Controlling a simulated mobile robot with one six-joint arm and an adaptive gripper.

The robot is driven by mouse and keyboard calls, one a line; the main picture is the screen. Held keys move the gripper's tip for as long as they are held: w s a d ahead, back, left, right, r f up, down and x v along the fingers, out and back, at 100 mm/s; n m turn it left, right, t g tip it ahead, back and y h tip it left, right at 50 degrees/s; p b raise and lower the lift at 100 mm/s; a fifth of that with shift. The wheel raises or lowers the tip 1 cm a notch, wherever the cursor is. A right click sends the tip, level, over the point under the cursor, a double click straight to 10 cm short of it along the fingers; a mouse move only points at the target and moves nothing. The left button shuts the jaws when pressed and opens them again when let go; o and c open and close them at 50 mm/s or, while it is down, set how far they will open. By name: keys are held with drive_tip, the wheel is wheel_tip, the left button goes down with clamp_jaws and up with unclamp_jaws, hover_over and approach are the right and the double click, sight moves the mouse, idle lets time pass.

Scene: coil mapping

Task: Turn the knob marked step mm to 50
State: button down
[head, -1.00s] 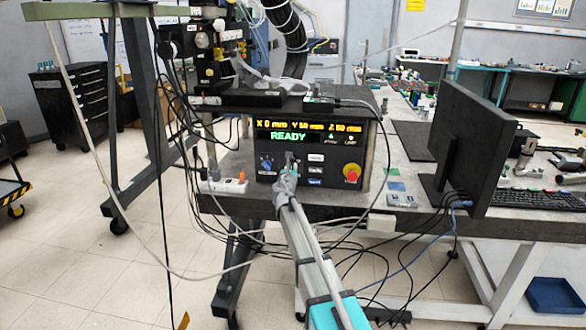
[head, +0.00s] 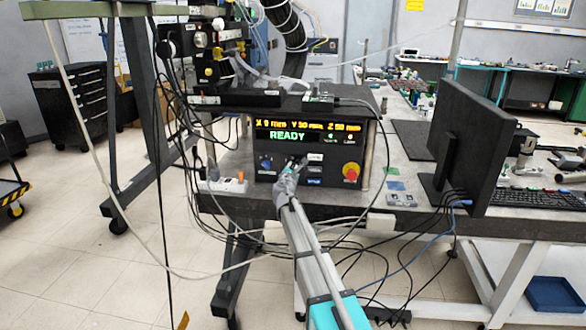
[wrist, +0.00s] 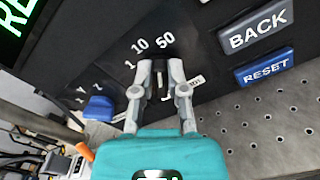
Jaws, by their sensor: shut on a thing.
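The step mm knob (wrist: 160,84) is a dark knob on the front of the black control box (head: 262,150). In the wrist view, the marks 1, 10 and 50 (wrist: 165,40) stand in an arc around its upper side. My gripper (wrist: 160,68) is shut on the knob, one grey finger on each side, and hides much of it. Its fingers point up toward the marks, between 10 and 50. I cannot clearly tell which mark the knob's pointer meets. In the head view my gripper (head: 296,165) is at the box's lower middle, hiding the knob.
A blue knob (wrist: 98,108) is left of my gripper. BACK (wrist: 255,30) and blue RESET (wrist: 265,67) buttons are close on the right. A red stop button (head: 350,172) is farther right. The display (head: 288,135) reads READY. Cables hang in front of the bench.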

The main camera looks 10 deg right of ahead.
drive_tip(key=shift+w+d+m, duration=0.1)
drive_tip(key=shift+w+m, duration=0.15)
drive_tip(key=shift+m, duration=0.85)
drive_tip(key=c, duration=0.8)
unclamp_jaws()
drive_tip(key=shift+o, duration=0.7)
drive_tip(key=shift+s+f, duration=0.1)
drive_tip(key=shift+s, duration=0.1)
drive_tip(key=v, duration=1.1)
drive_tip(key=shift+s, duration=0.35)
